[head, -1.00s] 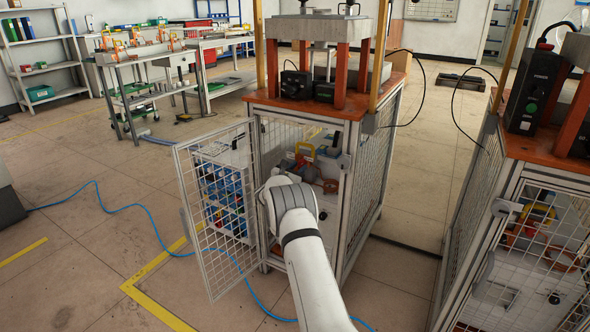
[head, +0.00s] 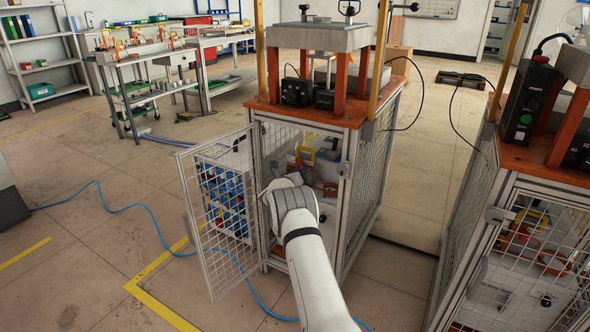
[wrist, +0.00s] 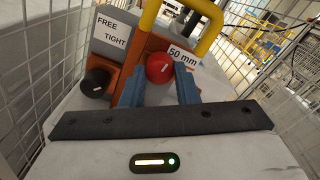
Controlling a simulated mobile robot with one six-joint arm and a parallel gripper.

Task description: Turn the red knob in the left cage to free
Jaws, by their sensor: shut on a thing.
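The red knob (wrist: 159,67) shows in the wrist view between the two blue fingers of my gripper (wrist: 161,79), which is shut on it. A short pale mark crosses the knob's face. A label (wrist: 112,33) reading FREE above TIGHT is up and left of the knob. In the head view the left cage (head: 369,185) has its mesh door (head: 217,225) swung open to the left. My arm reaches in through the opening. The knob and my fingertips are hidden behind my wrist there.
A black knob (wrist: 96,83) is left of the red one. A yellow handle (wrist: 207,22) arches above, beside a "50 mm" label (wrist: 183,56). Mesh walls flank my gripper closely. A second cage (head: 527,255) stands at right. A blue hose (head: 150,235) crosses the floor.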

